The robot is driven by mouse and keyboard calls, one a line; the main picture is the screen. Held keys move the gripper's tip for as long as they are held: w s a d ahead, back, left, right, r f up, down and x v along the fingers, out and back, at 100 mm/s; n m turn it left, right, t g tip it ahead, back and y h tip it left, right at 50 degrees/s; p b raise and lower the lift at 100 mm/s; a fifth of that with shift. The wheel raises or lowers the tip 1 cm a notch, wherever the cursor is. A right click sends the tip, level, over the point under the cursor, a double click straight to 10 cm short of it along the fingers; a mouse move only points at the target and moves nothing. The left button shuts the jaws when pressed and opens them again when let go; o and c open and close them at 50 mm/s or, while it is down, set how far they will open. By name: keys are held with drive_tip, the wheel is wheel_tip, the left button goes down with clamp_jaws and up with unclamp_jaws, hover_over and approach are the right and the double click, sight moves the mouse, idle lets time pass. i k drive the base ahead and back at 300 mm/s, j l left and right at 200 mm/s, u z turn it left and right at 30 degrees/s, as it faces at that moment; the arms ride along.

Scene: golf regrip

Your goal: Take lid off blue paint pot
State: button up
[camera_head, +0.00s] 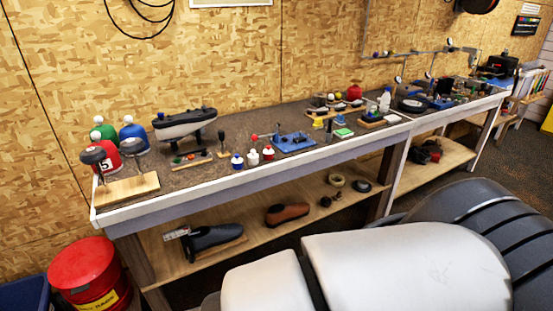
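A small blue pot (237,161) with a pale top stands near the front edge of the workbench, left of the middle in the head view. I take it as the blue paint pot; its top looks to be on, but it is too small to see the lid clearly. A white pot with red on it (253,158) and a red pot with a white top (268,154) stand just to its right. My gripper is not in view.
The workbench (226,179) runs along the wall. A blue tray (294,142) lies right of the pots. A red bin (88,274) stands on the floor.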

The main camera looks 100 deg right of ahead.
sight(237, 160)
drive_tip(key=z, duration=3.35)
